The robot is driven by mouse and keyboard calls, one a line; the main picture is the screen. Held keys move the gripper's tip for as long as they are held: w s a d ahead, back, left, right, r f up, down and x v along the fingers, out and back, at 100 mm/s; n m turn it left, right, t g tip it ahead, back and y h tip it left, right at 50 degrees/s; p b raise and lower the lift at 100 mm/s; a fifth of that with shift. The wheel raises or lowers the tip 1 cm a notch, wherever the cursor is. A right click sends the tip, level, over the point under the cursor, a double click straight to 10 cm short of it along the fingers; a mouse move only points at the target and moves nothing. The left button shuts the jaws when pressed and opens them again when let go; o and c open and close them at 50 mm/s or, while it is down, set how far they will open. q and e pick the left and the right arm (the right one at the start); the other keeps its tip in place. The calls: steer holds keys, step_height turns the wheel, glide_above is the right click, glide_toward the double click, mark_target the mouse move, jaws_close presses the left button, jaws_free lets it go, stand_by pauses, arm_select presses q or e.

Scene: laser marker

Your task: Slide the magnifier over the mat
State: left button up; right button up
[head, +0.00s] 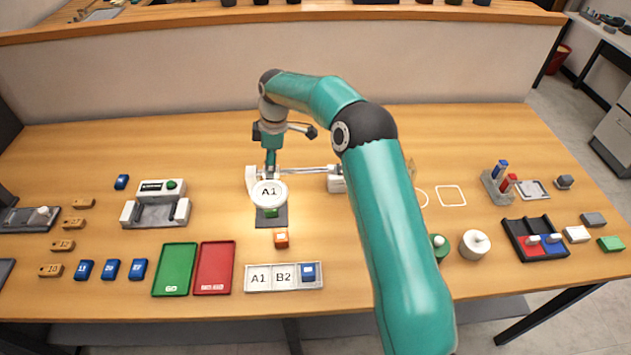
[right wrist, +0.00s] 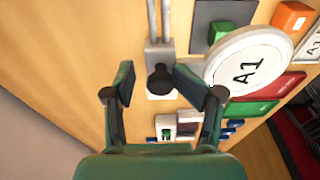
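The magnifier (head: 269,194), a round white-rimmed lens showing "A1", stands at the rail's left end. In the head view it covers the upper part of the dark mat (head: 271,222), and a green block shows partly behind it. The magnifier (right wrist: 248,62) is large in the right wrist view, overlapping the mat's edge (right wrist: 205,12). My right gripper (head: 270,168) is above the rail's left end. In the wrist view its fingers (right wrist: 155,80) are apart, either side of a dark round knob (right wrist: 160,82); contact is unclear. My left gripper is not in view.
An orange block (head: 281,238) lies just in front of the mat. A white labelled tray (head: 270,284), a green tray (head: 174,270) and a red tray (head: 214,269) stand nearer the front. My right arm hides part of the table's middle right. The back left is clear.

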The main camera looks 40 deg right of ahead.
step_height(320, 180, up, 5)
steer(key=p, duration=0.4)
steer(key=shift+r, duration=1)
